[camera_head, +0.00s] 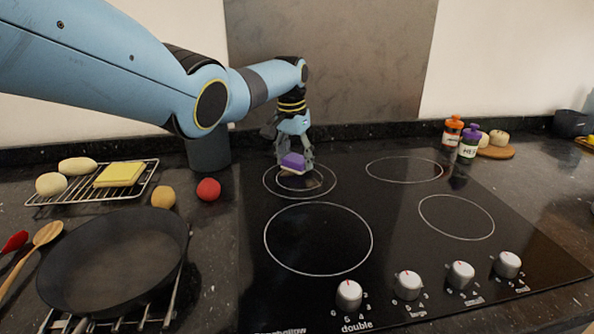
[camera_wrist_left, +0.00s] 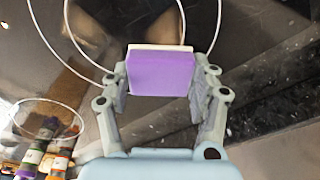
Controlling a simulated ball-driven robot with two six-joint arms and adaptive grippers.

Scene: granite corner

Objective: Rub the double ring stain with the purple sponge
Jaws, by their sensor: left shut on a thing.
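My left gripper (camera_head: 294,158) reaches over the back-left double ring (camera_head: 266,186) of the black hob. It is shut on the purple sponge (camera_head: 293,161), a block with a pale layer along one face. The sponge also shows between the two fingers in the left wrist view (camera_wrist_left: 160,75). A brownish stain (camera_head: 313,183) shows inside the double ring, partly hidden by the sponge and fingers. In the left wrist view brown smears (camera_wrist_left: 88,25) show beyond the sponge, inside the ring lines. I cannot tell whether the sponge touches the glass. My right gripper is not in view.
A black pan (camera_head: 112,262) stands at front left. A wire rack (camera_head: 60,196) with yellow cheese and pale rolls is behind it. A red ball (camera_head: 208,189) lies near the hob. Two bottles (camera_head: 468,142) stand at back right. The other hob rings are clear.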

